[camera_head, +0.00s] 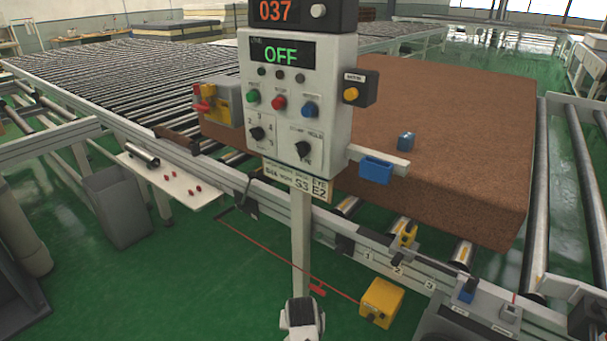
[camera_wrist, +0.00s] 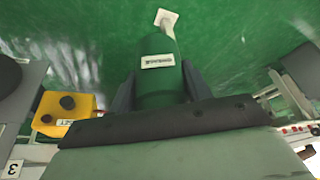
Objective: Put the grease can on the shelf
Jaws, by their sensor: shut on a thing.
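The grease can (camera_wrist: 158,88), a dark green cylinder with a small white label, shows in the wrist view. My gripper (camera_wrist: 159,70) is shut on it, with one dark finger on each side. A pale piece sticks out past the can's far end; I cannot tell whether it belongs to the can. Green floor shows behind the can. I cannot make out the can in the head view. A white shelf (camera_head: 178,190) juts from the conveyor's side at left in the head view. A metal cylinder and several small red pieces lie on it.
A control panel (camera_head: 325,125) on a white post (camera_head: 300,240) stands in the middle. A yellow box (camera_head: 381,302) sits on the floor right of it. A grey bin (camera_head: 115,205) is below the shelf. A large brown mattress block (camera_head: 450,140) lies on the conveyor at right.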

